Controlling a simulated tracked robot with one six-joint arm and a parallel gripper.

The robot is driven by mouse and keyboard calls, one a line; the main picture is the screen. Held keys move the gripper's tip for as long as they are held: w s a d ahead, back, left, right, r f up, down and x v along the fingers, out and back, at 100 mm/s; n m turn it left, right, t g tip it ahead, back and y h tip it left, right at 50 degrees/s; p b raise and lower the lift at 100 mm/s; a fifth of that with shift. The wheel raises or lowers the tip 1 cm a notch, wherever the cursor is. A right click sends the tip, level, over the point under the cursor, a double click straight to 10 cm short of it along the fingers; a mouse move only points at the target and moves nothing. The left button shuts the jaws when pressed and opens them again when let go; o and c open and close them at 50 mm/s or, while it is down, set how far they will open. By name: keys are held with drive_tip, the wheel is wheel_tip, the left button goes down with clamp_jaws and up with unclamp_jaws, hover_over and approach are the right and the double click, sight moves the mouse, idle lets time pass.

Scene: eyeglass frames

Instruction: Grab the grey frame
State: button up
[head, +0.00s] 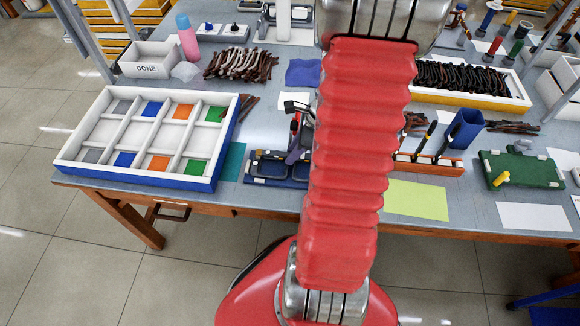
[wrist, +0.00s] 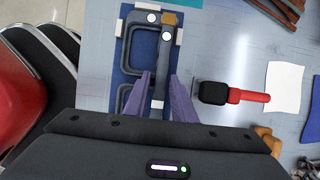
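The grey frame (wrist: 133,48) lies flat on a blue fixture (wrist: 128,73) with small white blocks around its edge. In the head view the dark grey frame (head: 271,168) sits on the same fixture near the table's front edge, partly hidden behind my arm. My gripper (wrist: 160,78) has two purple fingers, parted, one on each side of the frame's right-hand bar in the wrist view. The fingers look apart from the bar; how far down they reach is unclear.
A white divided tray (head: 85,150) with coloured squares stands left. A black-and-red tool (wrist: 232,94) lies right of the fixture in the wrist view. A blue cup (head: 465,129), an orange holder (head: 432,166) and a green board (head: 522,170) are at the right.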

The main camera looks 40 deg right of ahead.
drive_tip(key=shift+f, duration=0.2)
idle(0.7)
drive_tip(key=shift+c, duration=0.5)
clamp_jaws()
